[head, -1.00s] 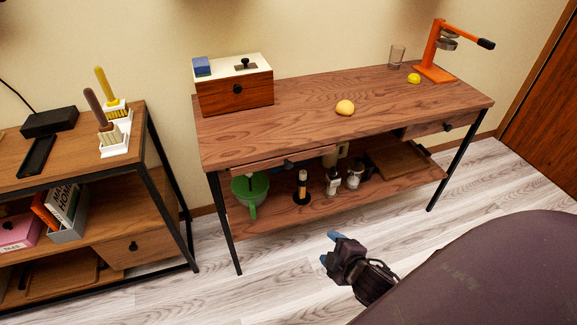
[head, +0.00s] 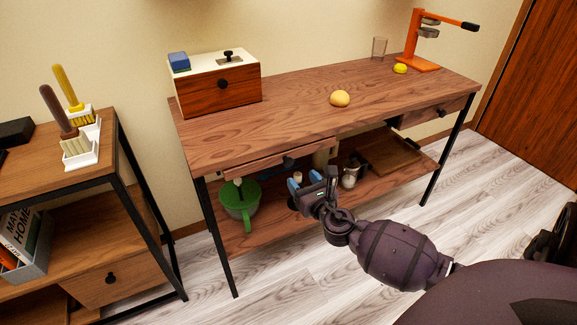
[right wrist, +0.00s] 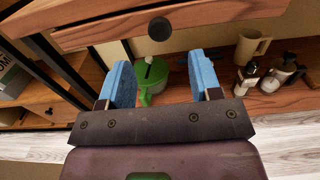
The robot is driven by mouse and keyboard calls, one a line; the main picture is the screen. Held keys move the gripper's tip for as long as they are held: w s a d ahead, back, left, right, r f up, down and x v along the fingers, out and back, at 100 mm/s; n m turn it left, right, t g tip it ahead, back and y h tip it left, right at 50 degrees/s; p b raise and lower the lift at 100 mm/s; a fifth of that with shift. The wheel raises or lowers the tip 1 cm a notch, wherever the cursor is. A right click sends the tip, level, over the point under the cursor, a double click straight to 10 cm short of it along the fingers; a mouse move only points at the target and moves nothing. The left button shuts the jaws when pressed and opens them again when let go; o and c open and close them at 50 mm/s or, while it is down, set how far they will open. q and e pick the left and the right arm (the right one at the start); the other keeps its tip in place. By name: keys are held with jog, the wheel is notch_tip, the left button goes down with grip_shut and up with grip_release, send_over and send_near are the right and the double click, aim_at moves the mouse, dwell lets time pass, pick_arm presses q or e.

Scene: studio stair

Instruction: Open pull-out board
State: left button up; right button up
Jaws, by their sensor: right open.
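The pull-out board (head: 260,165) is a thin wooden front under the left part of the desk top, with a small dark knob (head: 289,162). Its front (right wrist: 215,17) and round black knob (right wrist: 159,29) also show at the top of the right wrist view. I cannot tell whether it stands out from the desk at all. My right gripper (head: 304,181) is open and empty, with blue fingers, just below and in front of the board. In the right wrist view, the knob lies beyond the gap between the fingertips (right wrist: 160,64), not touched. My left gripper is not in view.
The desk's lower shelf (head: 265,222) holds a green pot (head: 239,199), bottles and a wooden tray (head: 388,153). A drawer (head: 425,113) is at the desk's right. A shelf unit (head: 100,222) stands left. A box (head: 222,89) and orange press (head: 413,50) stand on top.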

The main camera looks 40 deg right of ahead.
aim_at(289, 164)
jog(key=b+x, duration=0.1)
jog(key=x, duration=0.7)
jog(key=shift+a+f, duration=0.1)
grip_shut()
